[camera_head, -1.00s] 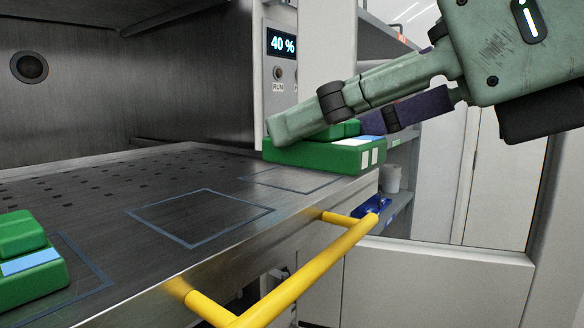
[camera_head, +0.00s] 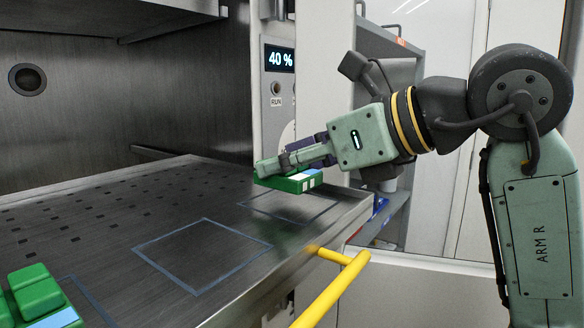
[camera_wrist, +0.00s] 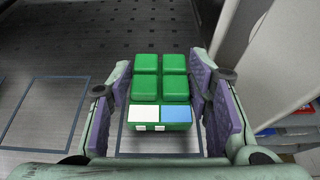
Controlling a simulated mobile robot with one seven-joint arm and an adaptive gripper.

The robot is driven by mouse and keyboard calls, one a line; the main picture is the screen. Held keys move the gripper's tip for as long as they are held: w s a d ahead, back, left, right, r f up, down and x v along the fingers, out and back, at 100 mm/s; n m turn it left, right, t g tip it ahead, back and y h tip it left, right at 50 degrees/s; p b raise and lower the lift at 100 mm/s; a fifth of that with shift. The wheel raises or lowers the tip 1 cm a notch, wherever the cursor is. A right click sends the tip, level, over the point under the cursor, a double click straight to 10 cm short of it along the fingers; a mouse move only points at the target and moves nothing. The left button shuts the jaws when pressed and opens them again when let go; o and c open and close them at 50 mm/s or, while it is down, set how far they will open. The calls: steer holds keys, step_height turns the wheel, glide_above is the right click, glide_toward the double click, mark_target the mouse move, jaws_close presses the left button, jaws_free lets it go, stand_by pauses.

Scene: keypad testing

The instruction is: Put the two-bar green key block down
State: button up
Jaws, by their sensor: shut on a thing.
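The two-bar green key block (camera_head: 292,184) is between the fingers of my gripper (camera_head: 290,160), over the far right outlined square (camera_head: 312,216) of the metal shelf. In the wrist view the block (camera_wrist: 161,114) has several green keys, a white and a blue patch, and two small white bars on its near side. The purple finger pads of my gripper (camera_wrist: 160,85) flank it left and right. The block looks level and low over the square; I cannot tell whether it touches the shelf.
Another green key block (camera_head: 38,295) sits at the shelf's near left. The middle outlined square (camera_head: 203,255) is empty. A yellow handle (camera_head: 335,290) runs along the shelf's front edge. A panel reading 40 % (camera_head: 280,58) stands behind the block.

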steer(key=shift+f, duration=1.05)
steer(key=shift+f, duration=0.1)
steer(key=shift+f, duration=0.15)
steer(key=o, duration=1.1)
steer(key=shift+o, duration=0.2)
steer(key=shift+d+r, duration=0.1)
steer(key=shift+r, duration=0.25)
steer(key=b+v, duration=0.2)
steer(key=v, duration=0.9)
steer(key=shift+s+d, duration=0.3)
